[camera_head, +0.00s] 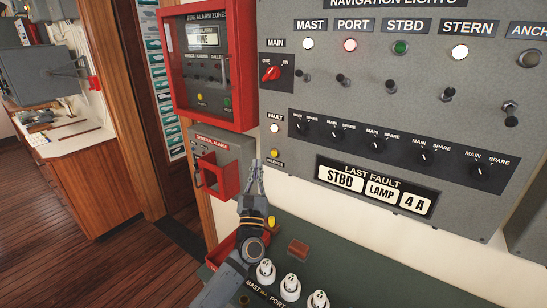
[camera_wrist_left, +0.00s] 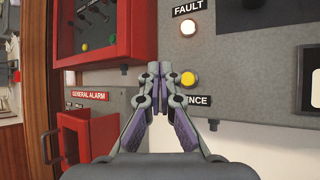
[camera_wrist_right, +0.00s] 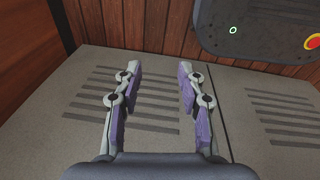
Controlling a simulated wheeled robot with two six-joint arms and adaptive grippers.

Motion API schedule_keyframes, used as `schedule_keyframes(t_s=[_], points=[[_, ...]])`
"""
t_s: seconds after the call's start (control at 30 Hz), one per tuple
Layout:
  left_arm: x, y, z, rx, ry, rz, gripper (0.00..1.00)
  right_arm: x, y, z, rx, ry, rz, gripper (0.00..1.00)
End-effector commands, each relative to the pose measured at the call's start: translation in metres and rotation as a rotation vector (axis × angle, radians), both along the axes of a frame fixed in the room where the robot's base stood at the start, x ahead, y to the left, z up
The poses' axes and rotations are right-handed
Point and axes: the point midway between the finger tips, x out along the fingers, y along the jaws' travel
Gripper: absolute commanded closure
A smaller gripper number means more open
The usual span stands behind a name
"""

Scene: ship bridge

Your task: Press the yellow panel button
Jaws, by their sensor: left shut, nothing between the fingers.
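A small round yellow button (camera_head: 275,153) sits at the lower left of the grey navigation lights panel (camera_head: 300,180), above the SILENCE label and below the FAULT lamp. It also shows in the left wrist view (camera_wrist_left: 188,79), just right of my left fingertips. My left gripper (camera_head: 256,166) is shut and empty, pointing up just left of and below the button. Whether the fingertips touch the panel cannot be told. My right gripper (camera_wrist_right: 159,68) shows only in the right wrist view, open and empty.
A red fire alarm box (camera_head: 208,65) and a general alarm with a red guard (camera_head: 222,175) are left of the panel. White numbered fuses (camera_head: 291,284) stand on a green surface below. A grey slatted surface (camera_wrist_right: 145,118) lies before my right gripper.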

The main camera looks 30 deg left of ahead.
Motion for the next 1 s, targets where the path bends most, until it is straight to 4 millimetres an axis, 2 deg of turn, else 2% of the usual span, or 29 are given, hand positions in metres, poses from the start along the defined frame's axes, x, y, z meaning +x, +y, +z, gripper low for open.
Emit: schedule_keyframes(t_s=[0.07,0.2,0.4,1.0], points=[[0.012,-0.001,-0.002,-0.001,-0.002,0.001,1.0,0.002,0.005,-0.008,0.006,-0.003,-0.002,0.6],[0.031,-0.002,-0.004,0.0,-0.001,0.001,1.0,-0.006,0.009,-0.019,0.011,0.01,-0.004,0.6],[0.047,-0.004,-0.002,-0.001,0.001,-0.001,1.0,-0.022,0.008,-0.029,0.01,0.035,-0.004,0.6],[0.051,-0.004,0.0,0.001,0.002,-0.001,1.0,-0.015,0.0,-0.028,-0.001,0.024,-0.001,0.6]])
